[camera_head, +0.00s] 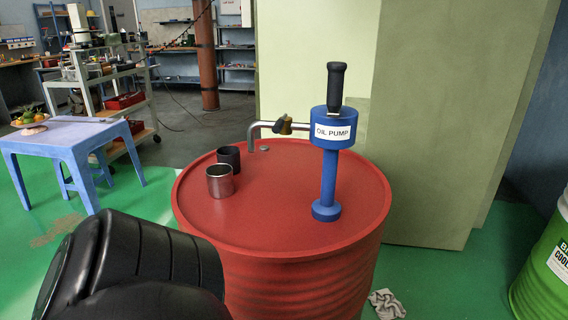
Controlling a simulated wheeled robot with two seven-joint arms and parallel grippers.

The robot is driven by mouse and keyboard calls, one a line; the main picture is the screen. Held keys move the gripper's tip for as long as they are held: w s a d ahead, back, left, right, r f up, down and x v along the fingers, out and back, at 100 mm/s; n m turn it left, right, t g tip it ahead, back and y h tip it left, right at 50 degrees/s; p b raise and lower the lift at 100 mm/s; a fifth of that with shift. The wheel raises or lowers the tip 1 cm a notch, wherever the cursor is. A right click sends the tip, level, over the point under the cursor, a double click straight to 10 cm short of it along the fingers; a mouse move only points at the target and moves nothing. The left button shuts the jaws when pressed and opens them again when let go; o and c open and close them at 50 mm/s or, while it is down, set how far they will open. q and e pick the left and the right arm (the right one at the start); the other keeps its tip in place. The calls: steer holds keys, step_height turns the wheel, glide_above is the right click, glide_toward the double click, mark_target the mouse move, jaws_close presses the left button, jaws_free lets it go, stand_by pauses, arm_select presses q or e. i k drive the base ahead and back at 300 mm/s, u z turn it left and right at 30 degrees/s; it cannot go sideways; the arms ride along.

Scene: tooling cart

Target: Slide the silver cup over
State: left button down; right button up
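The silver cup (220,181) stands upright on the top of a red drum (265,228), left of the drum's middle. A black cup (229,157) stands just behind it, very close; I cannot tell if they touch. A blue oil pump (328,170) with a black handle stands on the drum at the right, and its bent metal spout (262,126) reaches left behind the cups. A black link of my own arm fills the lower left of the view. Neither gripper shows in the view.
The red drum top is clear in front of the cups and between them and the pump. A blue table (75,136) with a fruit bowl stands at the left. A green drum (548,262) is at the right edge, and a crumpled cloth (386,304) lies on the floor.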

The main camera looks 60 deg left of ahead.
mark_target(220, 181)
steer(key=i, duration=0.3)
steer(key=u, duration=1.3)
